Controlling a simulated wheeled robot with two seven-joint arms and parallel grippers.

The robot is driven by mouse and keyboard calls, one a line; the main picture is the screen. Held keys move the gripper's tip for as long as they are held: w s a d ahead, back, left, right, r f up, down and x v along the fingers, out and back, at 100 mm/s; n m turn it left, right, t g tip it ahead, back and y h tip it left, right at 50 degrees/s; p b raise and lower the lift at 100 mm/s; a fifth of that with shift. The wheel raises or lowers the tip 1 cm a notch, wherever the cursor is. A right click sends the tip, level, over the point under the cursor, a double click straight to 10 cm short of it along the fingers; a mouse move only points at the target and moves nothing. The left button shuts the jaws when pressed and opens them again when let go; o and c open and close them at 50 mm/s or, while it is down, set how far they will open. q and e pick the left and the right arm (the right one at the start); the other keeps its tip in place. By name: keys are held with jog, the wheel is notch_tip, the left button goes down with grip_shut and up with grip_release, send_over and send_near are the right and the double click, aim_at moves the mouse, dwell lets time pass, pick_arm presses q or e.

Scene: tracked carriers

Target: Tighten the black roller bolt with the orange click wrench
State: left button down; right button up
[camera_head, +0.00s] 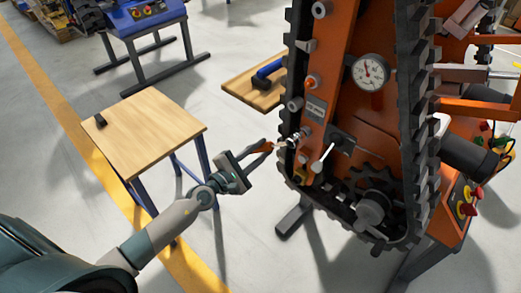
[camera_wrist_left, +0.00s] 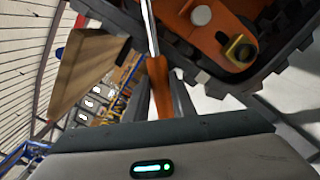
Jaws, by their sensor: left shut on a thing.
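My left gripper (camera_head: 246,162) is shut on the orange handle of the click wrench (camera_head: 262,147). The handle also shows between the fingers in the left wrist view (camera_wrist_left: 158,85), with a silver shaft running up out of the picture. In the head view the wrench points right, its head end at the lower left edge of the orange tracked carrier (camera_head: 334,80), near several grey rollers (camera_head: 295,104). I cannot pick out the black roller bolt, nor tell whether the wrench touches it. My right gripper is not in view.
A wooden-topped table (camera_head: 150,135) with a small black object (camera_head: 100,120) stands left. A wooden board (camera_head: 240,88) with a blue tool (camera_head: 268,70) lies beside the carrier. The carrier has a dial gauge (camera_head: 370,72), a pale-tipped lever (camera_head: 322,158) and black track (camera_head: 412,110). Floor between is clear.

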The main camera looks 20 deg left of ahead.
pick_arm(q)
jog(key=shift+s+a+r, duration=0.1)
jog(key=shift+v, duration=1.65)
jog(key=shift+s, duration=0.1)
jog(key=shift+s+a+b, duration=0.1)
jog(key=shift+s+b, duration=0.2)
jog(key=shift+s, duration=0.1)
jog(key=shift+b+v, duration=0.3)
jog(key=shift+v, duration=1.25)
